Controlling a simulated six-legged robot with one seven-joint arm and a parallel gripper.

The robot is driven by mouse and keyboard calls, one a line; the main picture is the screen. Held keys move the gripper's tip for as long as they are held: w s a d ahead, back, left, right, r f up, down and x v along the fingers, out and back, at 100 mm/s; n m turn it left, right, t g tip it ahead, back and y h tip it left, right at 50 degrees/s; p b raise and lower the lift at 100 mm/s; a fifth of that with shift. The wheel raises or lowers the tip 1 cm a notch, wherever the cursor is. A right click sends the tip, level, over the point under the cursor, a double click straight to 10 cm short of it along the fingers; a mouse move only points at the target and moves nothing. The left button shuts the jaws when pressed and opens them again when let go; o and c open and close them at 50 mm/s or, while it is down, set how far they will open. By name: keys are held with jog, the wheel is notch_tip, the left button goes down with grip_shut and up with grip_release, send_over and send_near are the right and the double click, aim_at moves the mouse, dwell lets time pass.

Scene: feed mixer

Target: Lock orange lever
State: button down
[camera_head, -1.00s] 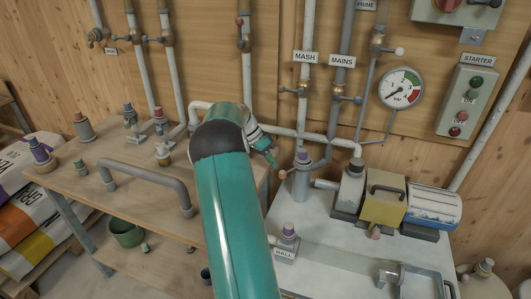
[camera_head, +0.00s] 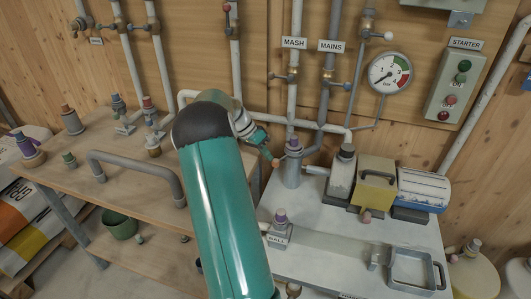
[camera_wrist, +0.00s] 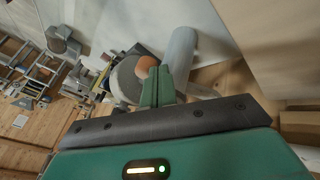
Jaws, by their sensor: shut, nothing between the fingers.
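A small orange knob (camera_head: 276,162), which looks like the end of the orange lever, sits at the left side of an upright grey pipe fitting (camera_head: 292,170) with a purple top. My gripper (camera_head: 266,153) is shut and empty, just up and left of the knob. In the wrist view the shut green fingers (camera_wrist: 159,88) stand in front of the orange knob (camera_wrist: 149,65) and partly cover it. A round grey part (camera_wrist: 126,80) is left of the fingers, and a grey cylinder (camera_wrist: 181,55) is behind them. I cannot tell whether the fingers touch the knob.
A white bench (camera_head: 335,225) holds a yellow box (camera_head: 377,191), a blue-and-white motor (camera_head: 423,188) and a metal frame (camera_head: 414,268). A wooden table (camera_head: 75,180) with a grey bent pipe (camera_head: 140,170) is at left. Pipes and a gauge (camera_head: 390,73) are on the wall.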

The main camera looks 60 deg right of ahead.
jog(key=s+a+n+t+h, duration=0.1)
jog(key=s+n+t+h, duration=0.3)
jog(key=s+n, duration=0.6)
jog(key=shift+s, duration=1.25)
jog(key=shift+r, duration=0.1)
